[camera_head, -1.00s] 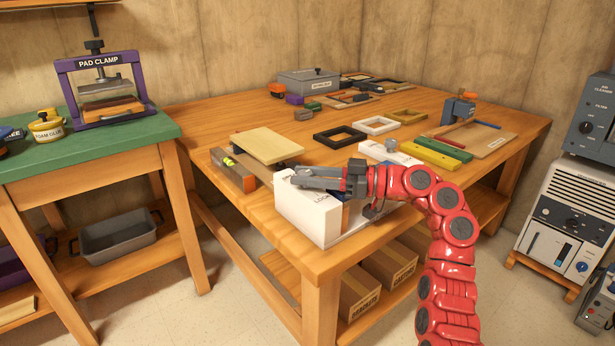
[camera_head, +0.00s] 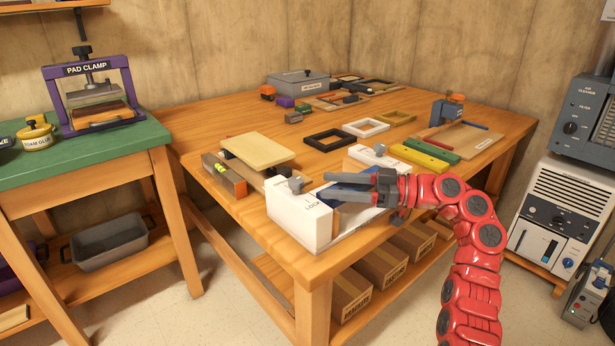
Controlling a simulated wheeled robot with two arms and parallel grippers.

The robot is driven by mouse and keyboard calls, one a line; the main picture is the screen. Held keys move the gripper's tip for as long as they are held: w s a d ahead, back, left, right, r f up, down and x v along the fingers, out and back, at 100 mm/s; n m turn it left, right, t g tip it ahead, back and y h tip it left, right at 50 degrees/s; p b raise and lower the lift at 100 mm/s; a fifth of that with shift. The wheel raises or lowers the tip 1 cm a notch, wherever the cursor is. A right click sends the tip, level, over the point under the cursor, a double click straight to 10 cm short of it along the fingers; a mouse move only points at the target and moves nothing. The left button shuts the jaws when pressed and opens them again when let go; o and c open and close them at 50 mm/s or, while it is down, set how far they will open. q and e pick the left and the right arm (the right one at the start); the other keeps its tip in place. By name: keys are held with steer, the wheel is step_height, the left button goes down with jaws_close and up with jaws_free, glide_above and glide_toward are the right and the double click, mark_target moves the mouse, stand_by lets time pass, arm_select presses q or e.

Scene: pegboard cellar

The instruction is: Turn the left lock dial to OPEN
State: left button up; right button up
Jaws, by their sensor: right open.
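The left lock is a white block (camera_head: 298,220) near the table's front corner, with printed lettering on top that is partly covered. Its small grey dial (camera_head: 296,185) stands on top, and I cannot read its setting. A second white block (camera_head: 365,155) with a grey dial (camera_head: 380,150) sits farther back to the right. My right gripper (camera_head: 326,187) is open and empty, its fingers pointing left. Its tips are just right of the left dial, apart from it. It partly covers a dark blue piece (camera_head: 348,190) between the blocks. My left gripper is out of view.
A tan board (camera_head: 257,151) on a raised support and a level (camera_head: 225,176) lie left of the lock. Yellow and green bars (camera_head: 425,157) and a black frame (camera_head: 334,140) lie behind. A green bench (camera_head: 80,150) with a pad clamp (camera_head: 95,92) stands left.

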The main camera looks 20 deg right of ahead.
steer(key=p+v, duration=0.1)
steer(key=v, duration=0.8)
steer(key=shift+d, duration=0.2)
